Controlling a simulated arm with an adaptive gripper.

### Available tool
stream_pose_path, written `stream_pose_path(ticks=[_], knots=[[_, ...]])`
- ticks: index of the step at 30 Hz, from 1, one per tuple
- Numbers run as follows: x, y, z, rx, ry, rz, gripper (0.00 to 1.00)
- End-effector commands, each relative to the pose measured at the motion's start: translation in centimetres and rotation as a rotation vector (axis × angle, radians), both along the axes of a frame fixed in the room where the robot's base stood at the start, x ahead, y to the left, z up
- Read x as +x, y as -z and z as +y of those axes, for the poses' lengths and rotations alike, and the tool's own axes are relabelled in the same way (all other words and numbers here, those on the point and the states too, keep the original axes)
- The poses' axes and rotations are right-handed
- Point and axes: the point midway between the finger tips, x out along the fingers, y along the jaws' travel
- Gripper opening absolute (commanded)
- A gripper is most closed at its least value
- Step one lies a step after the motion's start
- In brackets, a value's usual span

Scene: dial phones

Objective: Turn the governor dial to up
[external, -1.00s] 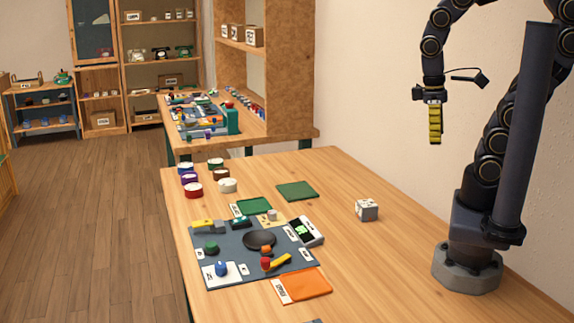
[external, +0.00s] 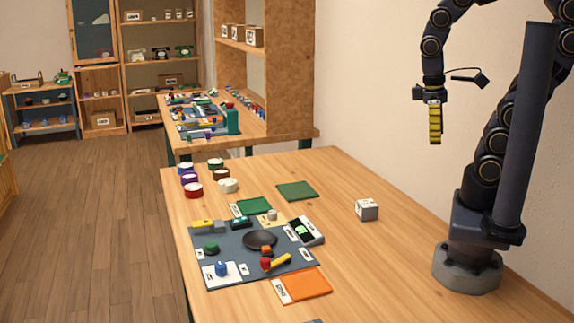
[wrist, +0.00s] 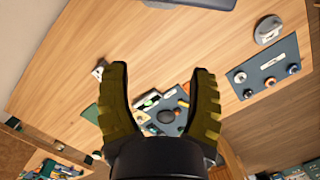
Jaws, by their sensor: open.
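A grey-blue board (external: 225,250) lies on the wooden table. On it are a blue knob (external: 221,269) on a white plate, a green knob (external: 211,248), a black round disc (external: 260,240), a red knob (external: 265,263) beside a yellow lever (external: 281,261), and a device with a green display (external: 304,230). The labels are too small to read, so I cannot tell which part is the governor dial. My gripper (external: 435,138) is raised well above the table, right of the board and apart from it. In the wrist view its two yellow-and-black fingers (wrist: 158,70) are spread, with nothing between them.
A white cube (external: 367,209) stands between the board and my base. Several coloured round pots, including a red one (external: 193,190), are at the back left. A green tray (external: 297,190) and an orange tray (external: 307,284) lie nearby. The table's right side is mostly clear.

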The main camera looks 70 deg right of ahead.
Motion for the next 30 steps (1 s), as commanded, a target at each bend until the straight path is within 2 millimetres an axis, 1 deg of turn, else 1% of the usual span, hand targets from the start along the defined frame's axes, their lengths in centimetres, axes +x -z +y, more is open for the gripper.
stream_pose_path(ticks=[2,5,8,11,12,14,15,20,24,26,27,29,30], knots=[[0.1,0.0,0.0,0.0,0.001,0.0,0.56],[0.9,-0.1,0.0,-0.002,0.014,0.001,0.56],[3.3,-0.3,-0.1,-0.006,0.05,-0.007,0.56],[6.9,-0.2,-0.2,-0.013,0.107,-0.013,0.56],[8.6,-0.1,-0.2,-0.016,0.134,-0.021,0.56],[11.2,0.3,-0.4,-0.02,0.175,-0.03,0.56],[12.9,0.6,-0.5,-0.022,0.202,-0.035,0.56],[19.4,2.6,-0.9,-0.031,0.312,-0.057,0.56],[24.8,5.4,-1.5,-0.039,0.41,-0.074,0.56],[27.0,6.8,-1.8,-0.041,0.451,-0.085,0.56],[28.4,7.9,-2.0,-0.044,0.479,-0.087,0.56],[30.4,9.5,-2.3,-0.047,0.521,-0.096,0.56],[31.6,10.7,-2.5,-0.048,0.549,-0.1,0.56]])
